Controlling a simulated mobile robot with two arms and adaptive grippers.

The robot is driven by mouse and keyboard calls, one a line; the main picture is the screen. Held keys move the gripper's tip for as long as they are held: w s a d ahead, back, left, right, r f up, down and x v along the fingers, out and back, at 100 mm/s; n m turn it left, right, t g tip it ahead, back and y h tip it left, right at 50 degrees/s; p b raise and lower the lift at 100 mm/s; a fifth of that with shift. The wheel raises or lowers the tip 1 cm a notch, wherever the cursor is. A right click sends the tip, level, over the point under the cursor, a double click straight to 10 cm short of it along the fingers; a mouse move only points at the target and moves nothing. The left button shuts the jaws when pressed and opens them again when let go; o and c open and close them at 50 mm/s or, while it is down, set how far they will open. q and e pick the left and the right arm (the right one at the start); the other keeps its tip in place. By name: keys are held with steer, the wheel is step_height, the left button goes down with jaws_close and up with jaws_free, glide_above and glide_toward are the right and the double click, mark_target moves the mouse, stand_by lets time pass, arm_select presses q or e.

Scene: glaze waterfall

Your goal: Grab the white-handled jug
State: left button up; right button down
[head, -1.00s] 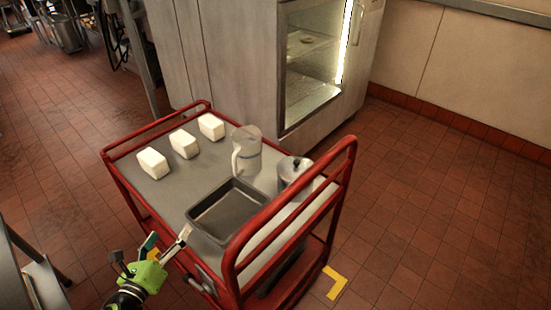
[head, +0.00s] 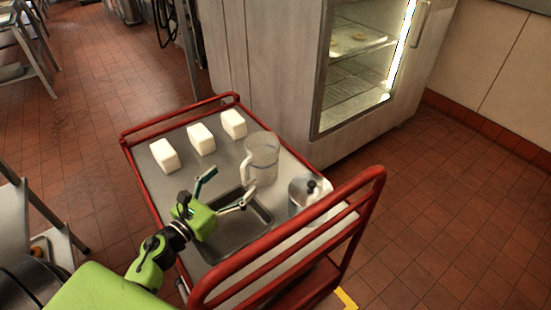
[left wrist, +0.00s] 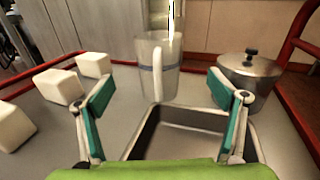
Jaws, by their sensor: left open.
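The jug (head: 263,160) is clear, with a white handle on its near left side. It stands upright on the grey top of the red cart, behind the tray. In the left wrist view the jug (left wrist: 160,72) is straight ahead, between and beyond my fingers, with its white handle facing me. My left gripper (head: 222,190) is open and empty above the tray, short of the jug and not touching it. It also shows in the left wrist view (left wrist: 163,100) with its fingers spread wide. My right gripper is not in view.
A grey tray (head: 262,214) lies below my gripper. A lidded metal pot (head: 303,197) stands right of the jug. Several white blocks (head: 201,139) stand along the left. The red cart rail (head: 290,240) rises on the near side. A glass-fronted cabinet (head: 365,60) stands behind.

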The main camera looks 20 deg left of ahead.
mark_target(243, 170)
arm_select(q)
steer(key=shift+w+d+r, duration=0.1)
steer(key=shift+w, duration=0.25)
steer(key=w, duration=0.2)
steer(key=w+p, duration=0.1)
steer(key=w, duration=0.1)
steer(key=w+d, duration=0.1)
steer(key=w, duration=0.1)
steer(key=shift+w+d+r+p, duration=0.1)
steer(key=shift+w+p, duration=0.25)
steer(key=shift+w, duration=0.4)
steer(key=shift+w+d, duration=0.1)
steer(key=shift+w, duration=0.4)
steer(key=w, duration=0.1)
steer(key=w+p, duration=0.1)
steer(key=w, duration=0.1)
steer(key=shift+w+d+f, duration=0.15)
steer(key=shift+w+f, duration=0.05)
steer(key=shift+w, duration=0.1)
steer(key=shift+w+d+f, duration=0.15)
steer(key=shift+w, duration=0.35)
steer(key=c, duration=1.6)
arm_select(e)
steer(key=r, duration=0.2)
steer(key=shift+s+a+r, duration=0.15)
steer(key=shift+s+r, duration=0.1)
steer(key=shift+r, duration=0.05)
